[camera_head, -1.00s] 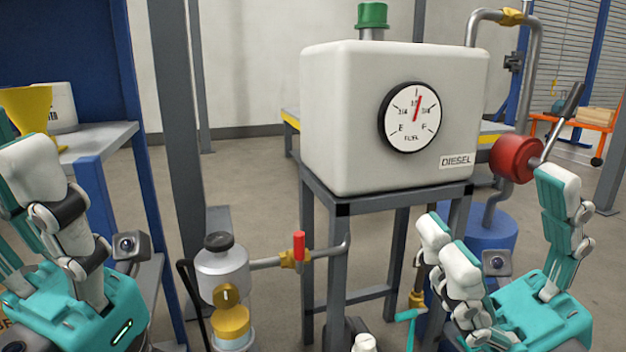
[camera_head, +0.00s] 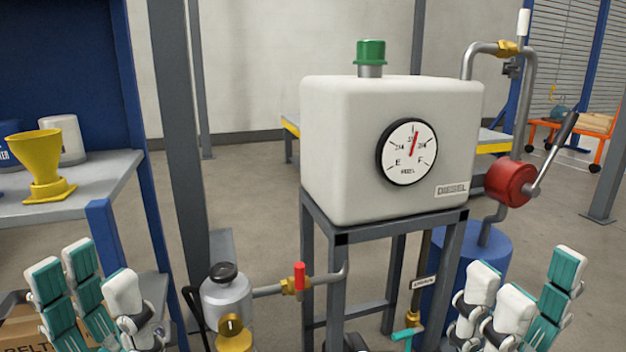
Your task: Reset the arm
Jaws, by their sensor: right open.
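My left gripper (camera_head: 92,278) is at the lower left, below the grey shelf with the yellow funnel. Its fingers point up and stand apart, with nothing seen between them. My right gripper (camera_head: 532,275) is at the lower right, in front of the blue drum and below the red round part with the lever. Its fingers point up, spread and empty. The lower parts of both grippers and both arms are cut off by the bottom edge.
A white diesel tank (camera_head: 345,150) with a green cap (camera_head: 371,51) stands on a grey frame between the grippers.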

